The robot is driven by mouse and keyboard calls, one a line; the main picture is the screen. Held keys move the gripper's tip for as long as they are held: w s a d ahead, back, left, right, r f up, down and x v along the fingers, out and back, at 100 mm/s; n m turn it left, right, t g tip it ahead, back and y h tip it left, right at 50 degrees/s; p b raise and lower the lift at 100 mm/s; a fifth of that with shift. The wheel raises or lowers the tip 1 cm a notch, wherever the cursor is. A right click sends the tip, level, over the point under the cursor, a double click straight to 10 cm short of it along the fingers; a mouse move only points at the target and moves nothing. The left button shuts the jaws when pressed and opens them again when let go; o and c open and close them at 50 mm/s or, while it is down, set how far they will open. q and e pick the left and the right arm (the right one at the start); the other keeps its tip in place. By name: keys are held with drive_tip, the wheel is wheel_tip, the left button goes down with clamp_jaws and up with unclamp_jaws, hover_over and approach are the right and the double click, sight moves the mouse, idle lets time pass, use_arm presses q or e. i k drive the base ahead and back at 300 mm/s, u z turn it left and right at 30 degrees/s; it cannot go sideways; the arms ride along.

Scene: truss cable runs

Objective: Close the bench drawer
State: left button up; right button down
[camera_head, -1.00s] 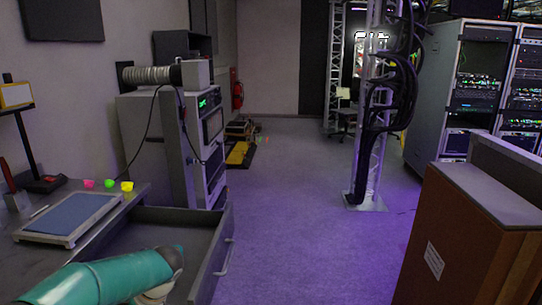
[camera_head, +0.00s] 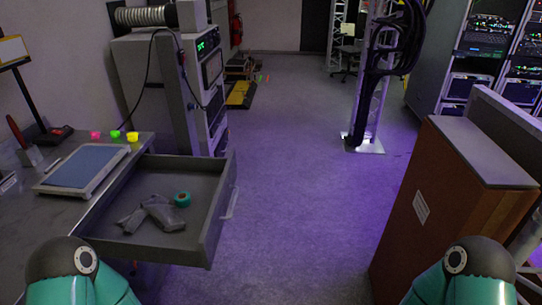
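The bench drawer (camera_head: 212,217) is pulled out from the bench (camera_head: 95,207) on the left, with its front panel and pale handle (camera_head: 230,203) facing the aisle. Inside it lie a grey tool-like object (camera_head: 153,214) and a teal roll (camera_head: 182,199). My two teal arms show at the bottom left and bottom right corners. Both grippers are outside the view, so I cannot see their fingers or what they hold.
On the bench are a tray with a blue pad (camera_head: 84,167) and small coloured pieces (camera_head: 115,134). A brown cabinet (camera_head: 443,207) stands at right, a truss with black cables (camera_head: 369,100) behind. The floor (camera_head: 295,210) between bench and cabinet is clear.

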sight(209, 182)
drive_tip(key=z, duration=0.25)
drive_tip(key=i, duration=1.1)
drive_tip(key=u, duration=0.05)
